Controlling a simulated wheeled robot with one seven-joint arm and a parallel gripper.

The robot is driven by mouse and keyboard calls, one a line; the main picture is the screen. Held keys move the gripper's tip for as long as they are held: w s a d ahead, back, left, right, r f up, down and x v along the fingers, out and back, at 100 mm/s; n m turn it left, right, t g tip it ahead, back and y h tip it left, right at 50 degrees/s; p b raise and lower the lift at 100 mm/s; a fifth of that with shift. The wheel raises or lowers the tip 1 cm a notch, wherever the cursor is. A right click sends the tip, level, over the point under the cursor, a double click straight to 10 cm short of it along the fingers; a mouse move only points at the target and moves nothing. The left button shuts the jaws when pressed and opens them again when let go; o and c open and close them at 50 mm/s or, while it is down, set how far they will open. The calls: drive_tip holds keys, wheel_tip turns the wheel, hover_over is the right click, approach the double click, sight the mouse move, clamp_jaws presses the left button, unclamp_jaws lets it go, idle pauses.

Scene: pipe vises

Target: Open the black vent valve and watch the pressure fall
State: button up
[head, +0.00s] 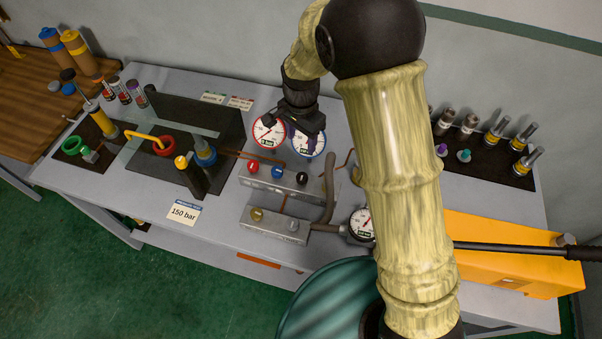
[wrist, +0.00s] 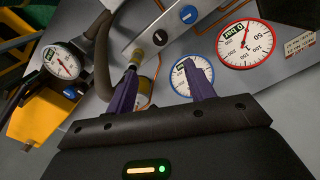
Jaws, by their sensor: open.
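My gripper hangs above the gauges behind this block in the head view (head: 300,128). In the wrist view my gripper (wrist: 160,80) is open, its purple fingers apart, with no knob clearly held. A red-rimmed gauge (head: 268,133) and a blue-rimmed gauge (head: 308,142) stand behind the block; both show in the wrist view. A third gauge (head: 363,223) sits right of the lower block; its reading is too small to tell.
A red knob (head: 252,166) and a blue knob (head: 277,171) share the block with the black one. A lower block (head: 273,230) stands in front, joined by a grey pipe (head: 329,190). A yellow pump (head: 500,254) with a long handle is at right. A card reads 150 bar (head: 183,212).

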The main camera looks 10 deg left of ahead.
sight(301, 177)
wheel_tip(301, 177, down, 17)
drive_tip(key=p, duration=0.5)
drive_tip(key=shift+f, duration=0.2)
idle(0.3)
drive_tip(key=c, duration=1)
